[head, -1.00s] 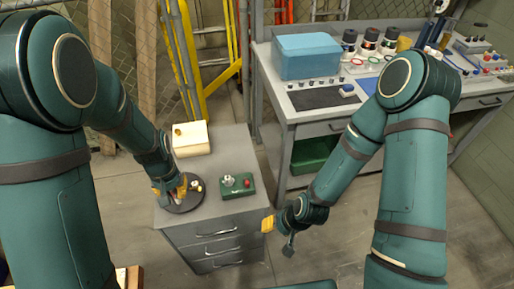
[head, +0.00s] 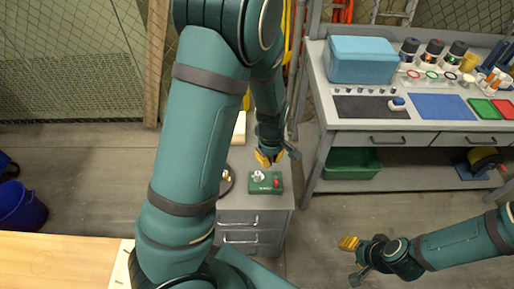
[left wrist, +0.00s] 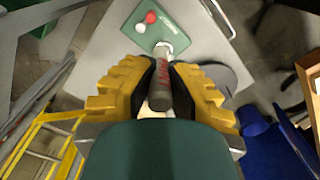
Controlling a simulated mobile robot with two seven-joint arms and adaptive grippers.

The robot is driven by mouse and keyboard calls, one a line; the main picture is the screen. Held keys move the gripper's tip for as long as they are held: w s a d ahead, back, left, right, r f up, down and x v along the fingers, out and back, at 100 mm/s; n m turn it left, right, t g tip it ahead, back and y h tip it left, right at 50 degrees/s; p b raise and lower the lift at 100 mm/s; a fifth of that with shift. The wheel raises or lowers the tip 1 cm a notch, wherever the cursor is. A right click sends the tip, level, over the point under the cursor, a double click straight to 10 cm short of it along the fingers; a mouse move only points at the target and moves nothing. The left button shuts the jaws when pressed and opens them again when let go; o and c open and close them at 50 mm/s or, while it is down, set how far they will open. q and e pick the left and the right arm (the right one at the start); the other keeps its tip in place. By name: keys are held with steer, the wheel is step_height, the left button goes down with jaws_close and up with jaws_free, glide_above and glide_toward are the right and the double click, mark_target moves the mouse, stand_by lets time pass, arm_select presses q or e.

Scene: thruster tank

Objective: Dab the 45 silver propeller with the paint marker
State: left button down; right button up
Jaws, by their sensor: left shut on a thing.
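A green board (head: 270,187) lies on top of the grey drawer cabinet, with the silver propeller (head: 259,175) at its left and a red knob (head: 276,183) at its right. My left gripper (head: 267,158) is just above the board in the head view. In the left wrist view, this gripper (left wrist: 163,92) is shut on the dark paint marker (left wrist: 161,72) with red lettering. The marker's far end lies over the silver part at the board's edge and hides some of it; I cannot tell whether they touch. My right gripper (head: 351,258) is off to the right over the floor, its opening unclear.
A dark round tray (head: 227,180) is left of the board, partly behind my arm. The workbench (head: 345,125) holds a blue box (head: 362,60), bottles and mats. A green bin (head: 350,163) sits beneath it. A blue bucket (head: 22,208) stands at far left.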

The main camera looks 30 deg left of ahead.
mark_target(258, 176)
arm_select(q)
steer(key=shift+s+a+f+n+b, duration=0.1)
steer(key=shift+a+f+n+b, duration=0.6)
steer(key=shift+n, duration=1.65)
steer(key=shift+w+a+f+n+b, duration=0.1)
steer(key=shift+a+f+n+b, duration=0.25)
steer(key=shift+a+n, duration=1.35)
steer(key=shift+s+a+f+n+b, duration=0.15)
steer(key=shift+f+n+b, duration=0.35)
steer(key=shift+n, duration=2.55)
steer(key=shift+f+p, duration=0.35)
steer(key=shift+p, duration=0.1)
steer(key=shift+f, duration=0.35)
